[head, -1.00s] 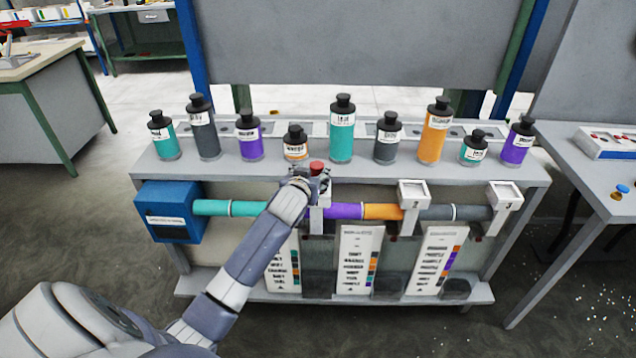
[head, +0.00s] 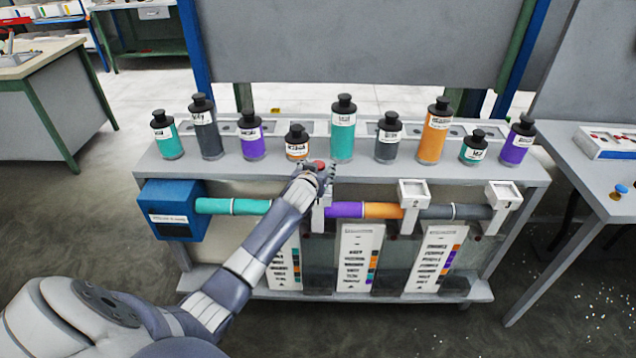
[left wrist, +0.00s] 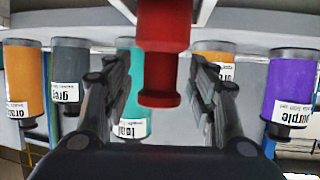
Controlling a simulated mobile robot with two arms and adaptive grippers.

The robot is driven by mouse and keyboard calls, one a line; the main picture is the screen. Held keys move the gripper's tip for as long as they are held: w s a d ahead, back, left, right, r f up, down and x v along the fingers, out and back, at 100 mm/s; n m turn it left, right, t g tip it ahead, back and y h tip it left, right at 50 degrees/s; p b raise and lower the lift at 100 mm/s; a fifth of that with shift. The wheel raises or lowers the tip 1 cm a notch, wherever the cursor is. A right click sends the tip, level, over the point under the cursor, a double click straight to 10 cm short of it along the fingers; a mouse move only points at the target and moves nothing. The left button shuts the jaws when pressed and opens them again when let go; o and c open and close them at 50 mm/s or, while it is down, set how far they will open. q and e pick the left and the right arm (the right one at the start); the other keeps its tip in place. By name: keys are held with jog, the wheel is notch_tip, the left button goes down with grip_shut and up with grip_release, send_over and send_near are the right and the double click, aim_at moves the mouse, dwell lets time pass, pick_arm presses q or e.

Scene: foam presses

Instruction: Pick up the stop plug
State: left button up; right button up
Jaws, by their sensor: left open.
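The stop plug is a red knob (head: 317,165) at the front edge of the bench, above the pipe; I take it to be the stop plug. My left gripper (head: 323,178) reaches it from the front left, hiding its lower part. In the left wrist view the red plug (left wrist: 163,45) hangs between the two open fingers (left wrist: 162,95), with a gap to each side. The fingers do not grip it. My right gripper is not in view.
Several labelled bottles, such as a teal one (head: 343,135) and an orange one (head: 434,135), stand along the bench (head: 222,173) behind the plug. A coloured pipe (head: 382,211) runs below from a blue box (head: 170,215). A side table (head: 595,185) is at right.

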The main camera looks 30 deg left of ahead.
pick_arm(q)
grip_shut()
jog(key=shift+r, duration=0.1)
